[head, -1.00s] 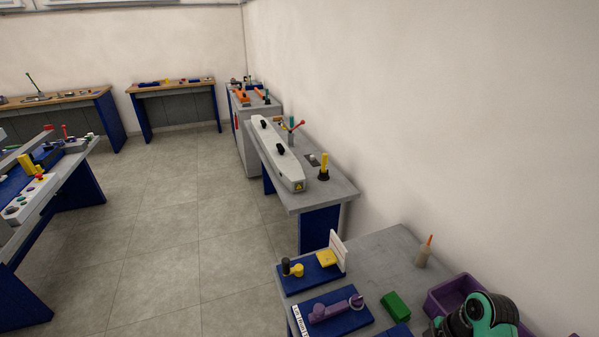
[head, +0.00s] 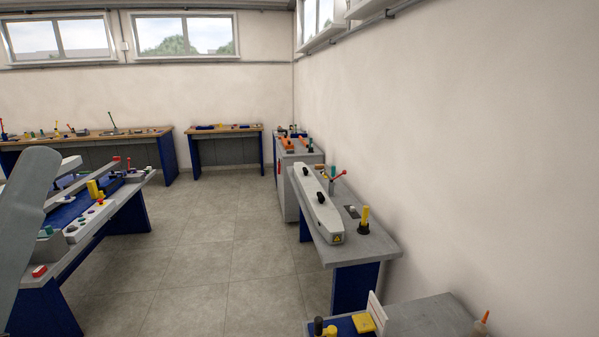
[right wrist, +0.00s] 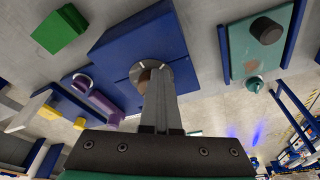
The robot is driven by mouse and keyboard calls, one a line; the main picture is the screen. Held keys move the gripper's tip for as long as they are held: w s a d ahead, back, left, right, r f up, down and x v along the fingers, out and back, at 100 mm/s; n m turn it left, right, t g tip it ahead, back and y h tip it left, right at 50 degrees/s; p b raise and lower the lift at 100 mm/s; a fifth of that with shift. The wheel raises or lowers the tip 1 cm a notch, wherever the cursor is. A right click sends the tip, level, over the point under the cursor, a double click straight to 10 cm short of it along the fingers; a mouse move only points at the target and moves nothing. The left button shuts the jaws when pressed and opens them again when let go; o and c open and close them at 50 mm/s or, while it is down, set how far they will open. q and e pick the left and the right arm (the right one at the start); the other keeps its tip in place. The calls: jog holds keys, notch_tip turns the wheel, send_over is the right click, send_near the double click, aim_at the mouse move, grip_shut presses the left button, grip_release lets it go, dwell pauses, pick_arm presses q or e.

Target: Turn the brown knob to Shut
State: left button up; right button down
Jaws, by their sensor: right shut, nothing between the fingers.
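In the right wrist view a brown knob (right wrist: 143,79) sits in a round grey dial plate (right wrist: 136,73) with white marks, on a blue block (right wrist: 175,40). My right gripper (right wrist: 158,72) is shut and empty, its fingertips in front of the dial and partly hiding the knob. I cannot tell whether the fingertips touch the knob, nor read any label or setting. The knob is not in the head view. My left gripper is not in view.
Around the dial in the right wrist view are a green block (right wrist: 60,29), a purple lever (right wrist: 105,106) on a blue plate, and a teal plate (right wrist: 240,45) with a black knob. In the head view, a grey bench (head: 375,243) runs along the right wall; the floor (head: 205,255) is clear.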

jog(key=shift+w+b, duration=0.2)
jog(key=shift+b, duration=0.1)
jog(key=shift+w+d+b, duration=0.3)
jog(key=shift+w+b, duration=0.35)
jog(key=shift+b, duration=0.25)
jog(key=shift+d, duration=0.35)
jog(key=a+p+v, duration=0.1)
jog(key=p+v, duration=0.4)
jog(key=p, duration=0.1)
jog(key=shift+w+a+r, duration=0.15)
jog(key=shift+r, duration=0.4)
